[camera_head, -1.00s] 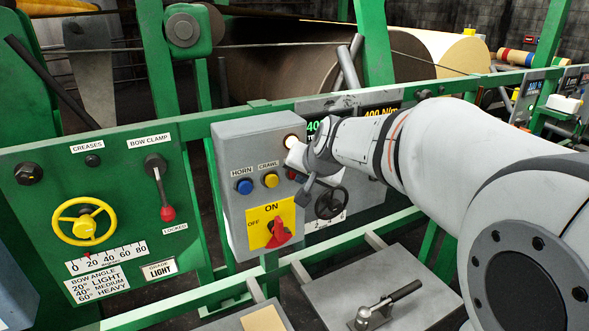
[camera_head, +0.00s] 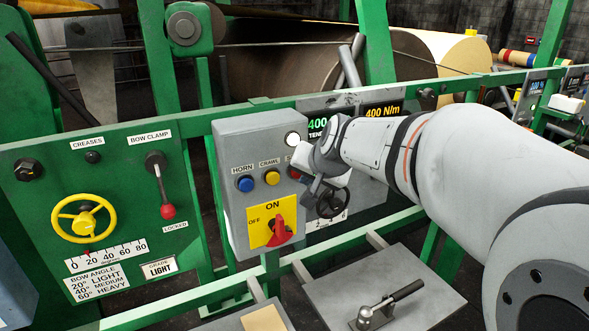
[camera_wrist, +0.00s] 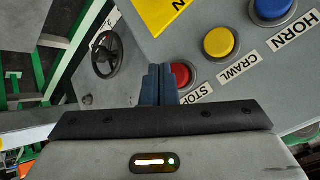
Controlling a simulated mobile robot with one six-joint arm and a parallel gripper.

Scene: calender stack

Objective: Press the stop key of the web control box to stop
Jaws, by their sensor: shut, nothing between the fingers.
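The grey web control box (camera_head: 230,190) stands in the middle of the head view, mounted on the green rail. Its red stop key (camera_wrist: 182,75), labelled STOP, shows in the wrist view beside my finger tips and partly behind them. My gripper (camera_wrist: 158,70) is shut and empty, with its dark blue fingers together. The tips point at the box face just left of the key in that view; I cannot tell whether they touch it. In the head view, a bit of the red key (camera_head: 294,173) shows beside my gripper, and the fingers are hard to make out.
The blue horn key (camera_head: 245,184), yellow crawl key (camera_head: 272,177), round white lamp (camera_head: 292,139) and red rotary switch (camera_head: 280,234) share the box face. A dark handwheel (camera_head: 332,201) is close beside it. A lever-topped grey table (camera_head: 345,290) lies below.

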